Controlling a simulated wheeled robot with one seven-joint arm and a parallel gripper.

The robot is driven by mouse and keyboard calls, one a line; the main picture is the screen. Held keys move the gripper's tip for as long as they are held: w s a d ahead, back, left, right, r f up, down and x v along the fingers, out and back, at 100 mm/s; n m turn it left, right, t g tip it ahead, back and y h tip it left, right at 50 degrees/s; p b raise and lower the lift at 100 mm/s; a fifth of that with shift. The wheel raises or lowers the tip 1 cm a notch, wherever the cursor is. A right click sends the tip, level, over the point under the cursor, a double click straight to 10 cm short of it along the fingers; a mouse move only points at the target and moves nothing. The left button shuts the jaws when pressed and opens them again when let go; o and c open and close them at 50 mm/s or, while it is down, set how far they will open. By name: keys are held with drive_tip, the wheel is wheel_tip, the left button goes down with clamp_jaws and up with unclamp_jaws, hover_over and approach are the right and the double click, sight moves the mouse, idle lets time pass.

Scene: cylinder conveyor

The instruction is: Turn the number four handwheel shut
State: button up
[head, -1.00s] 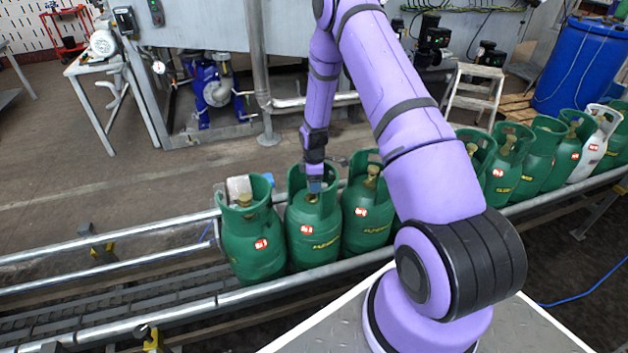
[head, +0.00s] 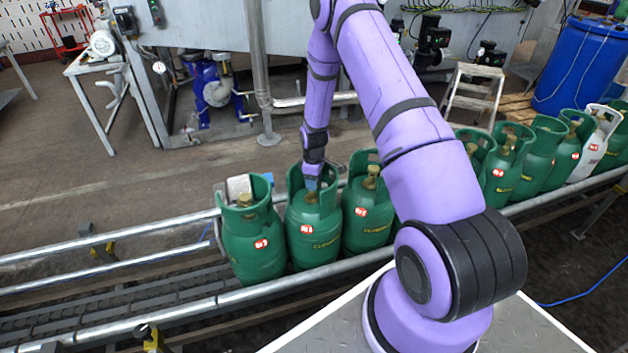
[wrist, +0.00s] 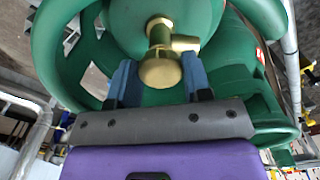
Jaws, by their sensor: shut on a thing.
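Green gas cylinders stand upright in a row on the conveyor (head: 190,290). My gripper (head: 312,188) is inside the collar of the second cylinder from the left (head: 314,240), at its brass handwheel (head: 311,198). That cylinder has a red and white tag; its number is too small to read surely. In the wrist view the round brass handwheel (wrist: 160,72) sits between my two blue fingers, one on each side, and my gripper (wrist: 159,80) is shut on it. The brass valve body shows beyond it. How far the handwheel is turned cannot be told.
A green cylinder (head: 252,248) stands close on the left and another (head: 368,222) close on the right. More green cylinders and a white one (head: 596,145) stand farther right. Metal rails (head: 110,240) run along the conveyor. The conveyor's left end is empty.

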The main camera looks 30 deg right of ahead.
drive_tip(key=m, duration=0.4)
drive_tip(key=shift+m, duration=0.4)
drive_tip(key=m, duration=0.4)
drive_tip(key=shift+a+m, duration=0.1)
drive_tip(key=shift+m, duration=0.2)
drive_tip(key=m, duration=0.4)
drive_tip(key=shift+a, duration=0.1)
drive_tip(key=shift+m, duration=2.4)
drive_tip(key=o, duration=0.9)
drive_tip(key=shift+o, duration=0.2)
wheel_tip(320, 180, up, 11)
